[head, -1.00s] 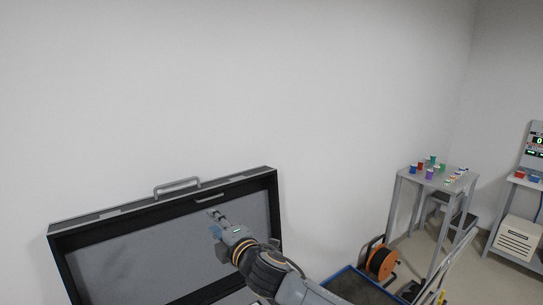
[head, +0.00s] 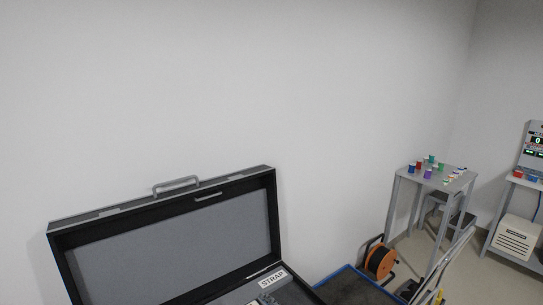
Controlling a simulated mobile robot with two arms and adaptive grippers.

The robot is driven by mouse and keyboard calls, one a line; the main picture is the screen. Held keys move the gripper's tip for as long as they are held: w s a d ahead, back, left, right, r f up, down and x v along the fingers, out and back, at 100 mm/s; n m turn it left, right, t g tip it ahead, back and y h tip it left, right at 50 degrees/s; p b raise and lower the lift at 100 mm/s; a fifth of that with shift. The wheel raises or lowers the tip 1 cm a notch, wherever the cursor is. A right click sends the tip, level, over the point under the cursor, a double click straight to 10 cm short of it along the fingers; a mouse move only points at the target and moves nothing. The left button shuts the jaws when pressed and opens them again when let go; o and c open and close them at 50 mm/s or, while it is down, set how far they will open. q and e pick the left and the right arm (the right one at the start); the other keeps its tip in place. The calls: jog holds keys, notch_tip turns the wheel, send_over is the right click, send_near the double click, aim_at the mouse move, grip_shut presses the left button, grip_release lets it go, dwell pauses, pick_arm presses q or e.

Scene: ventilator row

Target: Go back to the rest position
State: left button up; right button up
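Neither of my grippers shows in the head view now. No part of my arms is visible in front of the case. An open black case (head: 62,262) with a grey-lined lid (head: 175,240) stands at the lower left. Its lid is raised and has a grey handle (head: 176,183) on the top edge. A label reading "STRAP" (head: 271,277) shows inside the case at the bottom of the picture. The rest of the case's inside is cut off by the lower edge.
A blue-edged cart (head: 350,287) stands right of the case. An orange cable reel (head: 381,261) is behind it. A grey table (head: 436,176) with several small coloured containers stands at the right. A white box (head: 516,238) sits under a bench at the far right.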

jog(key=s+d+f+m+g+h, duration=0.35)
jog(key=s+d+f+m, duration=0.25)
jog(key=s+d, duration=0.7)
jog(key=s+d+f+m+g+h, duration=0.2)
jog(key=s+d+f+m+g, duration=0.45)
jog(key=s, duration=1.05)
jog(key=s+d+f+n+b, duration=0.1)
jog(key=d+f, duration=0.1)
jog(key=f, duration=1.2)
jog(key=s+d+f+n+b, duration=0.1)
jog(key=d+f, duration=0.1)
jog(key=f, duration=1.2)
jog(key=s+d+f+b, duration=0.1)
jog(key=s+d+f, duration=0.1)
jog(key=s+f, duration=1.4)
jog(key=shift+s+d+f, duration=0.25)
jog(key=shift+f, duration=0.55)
